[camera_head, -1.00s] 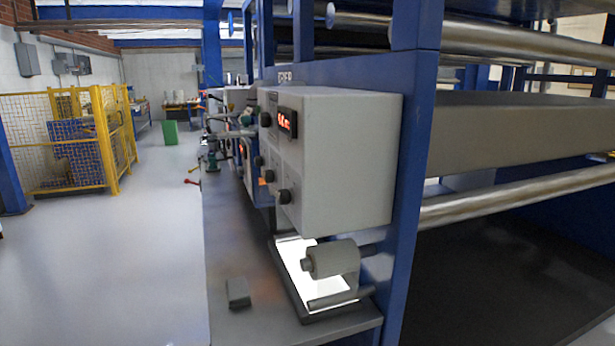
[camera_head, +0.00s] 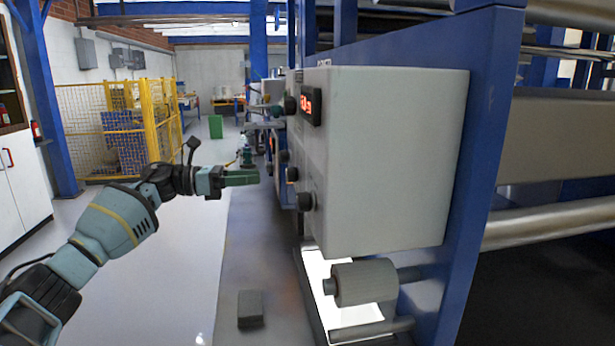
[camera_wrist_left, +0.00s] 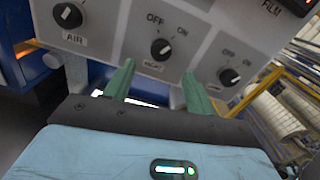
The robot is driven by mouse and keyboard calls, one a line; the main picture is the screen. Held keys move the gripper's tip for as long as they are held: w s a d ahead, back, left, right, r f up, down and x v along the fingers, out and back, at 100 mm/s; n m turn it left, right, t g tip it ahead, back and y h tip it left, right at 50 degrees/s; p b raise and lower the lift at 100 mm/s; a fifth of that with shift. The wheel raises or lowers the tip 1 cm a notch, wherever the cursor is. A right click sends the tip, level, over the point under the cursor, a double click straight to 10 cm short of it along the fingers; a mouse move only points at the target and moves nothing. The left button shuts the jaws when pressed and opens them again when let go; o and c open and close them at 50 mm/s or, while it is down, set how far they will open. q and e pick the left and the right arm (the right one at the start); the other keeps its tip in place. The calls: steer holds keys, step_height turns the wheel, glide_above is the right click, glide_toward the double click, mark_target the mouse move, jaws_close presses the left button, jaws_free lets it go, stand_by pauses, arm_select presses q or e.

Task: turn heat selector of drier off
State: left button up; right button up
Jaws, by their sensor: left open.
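The drier's grey control box (camera_head: 385,160) stands at the centre right, its knob face turned left. In the left wrist view, the middle knob (camera_wrist_left: 160,48) is black with OFF and ON above it; its small label seems to read HEAT. Its white mark seems to lean toward ON. The AIR knob (camera_wrist_left: 68,14) is to its left and another OFF/ON knob (camera_wrist_left: 229,76) to its right. My left gripper (camera_head: 242,177) is open and empty. In the wrist view its green fingers (camera_wrist_left: 158,68) straddle the middle knob's line, apart from the panel. My right gripper is out of view.
A red lit display (camera_head: 311,106) is high on the box's face. Below it are a grey roller (camera_head: 365,282) and a bright light plate (camera_head: 315,270). A small dark block (camera_head: 250,309) lies on the grey floor strip. The aisle to the left is clear, with yellow fencing (camera_head: 152,120) behind.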

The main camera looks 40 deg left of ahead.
mark_target(291, 175)
arm_select(q)
steer(key=shift+s+r, duration=0.1)
steer(key=shift+s, duration=0.05)
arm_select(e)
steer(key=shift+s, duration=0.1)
arm_select(q)
steer(key=p+x, duration=0.2)
steer(key=x, duration=0.6)
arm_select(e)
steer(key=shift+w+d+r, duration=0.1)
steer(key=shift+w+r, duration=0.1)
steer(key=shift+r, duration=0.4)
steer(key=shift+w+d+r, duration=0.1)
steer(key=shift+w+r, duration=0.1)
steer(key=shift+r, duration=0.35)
arm_select(q)
steer(key=shift+a, duration=0.1)
steer(key=c, duration=0.9)
steer(key=shift+c, duration=0.3)
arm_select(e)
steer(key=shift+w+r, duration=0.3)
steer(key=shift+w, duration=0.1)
